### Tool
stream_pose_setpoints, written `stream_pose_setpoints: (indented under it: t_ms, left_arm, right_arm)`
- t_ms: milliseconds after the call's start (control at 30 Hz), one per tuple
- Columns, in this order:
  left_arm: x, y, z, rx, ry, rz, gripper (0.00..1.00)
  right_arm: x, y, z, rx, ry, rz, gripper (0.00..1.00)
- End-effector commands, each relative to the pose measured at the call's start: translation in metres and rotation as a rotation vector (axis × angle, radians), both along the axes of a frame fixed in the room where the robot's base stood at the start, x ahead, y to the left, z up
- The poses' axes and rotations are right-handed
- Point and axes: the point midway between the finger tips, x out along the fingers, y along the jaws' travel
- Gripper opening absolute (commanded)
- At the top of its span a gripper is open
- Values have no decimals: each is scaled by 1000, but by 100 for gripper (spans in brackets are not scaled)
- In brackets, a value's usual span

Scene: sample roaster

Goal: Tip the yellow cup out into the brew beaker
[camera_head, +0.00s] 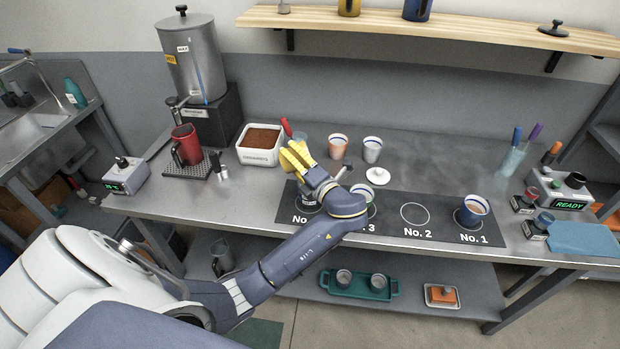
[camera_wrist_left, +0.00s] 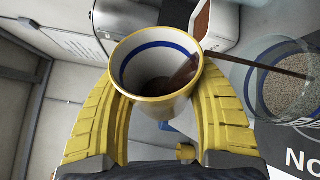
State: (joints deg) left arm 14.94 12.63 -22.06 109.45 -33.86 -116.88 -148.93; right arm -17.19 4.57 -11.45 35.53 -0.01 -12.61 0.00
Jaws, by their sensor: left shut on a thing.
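My left gripper (camera_head: 296,157) is over the back left of the dark station mat. In the left wrist view its yellow fingers are shut around the yellow cup (camera_wrist_left: 157,108), which has a white inside and a blue band. Brown liquid shows inside the cup at its right side. A thin brown streak, which looks like poured liquid, runs from the cup's rim to the clear glass beaker (camera_wrist_left: 262,95) at the right. The beaker holds something pale and speckled. In the head view my gripper and arm largely hide cup and beaker. My right gripper is not in view.
An orange-toned cup (camera_head: 337,147), a grey cup (camera_head: 372,150) and a white disc (camera_head: 377,176) are close to the right. A blue cup (camera_head: 472,211) is on No. 1; No. 2 is empty. A white bin of brown grounds (camera_head: 259,152) and red mug (camera_head: 186,147) are left.

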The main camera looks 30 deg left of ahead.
Motion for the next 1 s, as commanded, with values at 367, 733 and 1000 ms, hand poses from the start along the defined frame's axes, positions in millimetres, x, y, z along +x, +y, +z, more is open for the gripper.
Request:
stream_pose_setpoints:
  t_ms: [367,733,1000]
  left_arm:
    - [0,0,-1,17,16,0,16]
    - [0,0,-2,32,30,0,16]
    - [0,0,-3,45,41,0,16]
  right_arm:
    - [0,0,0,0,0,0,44]
    - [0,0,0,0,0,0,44]
    - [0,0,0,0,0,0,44]
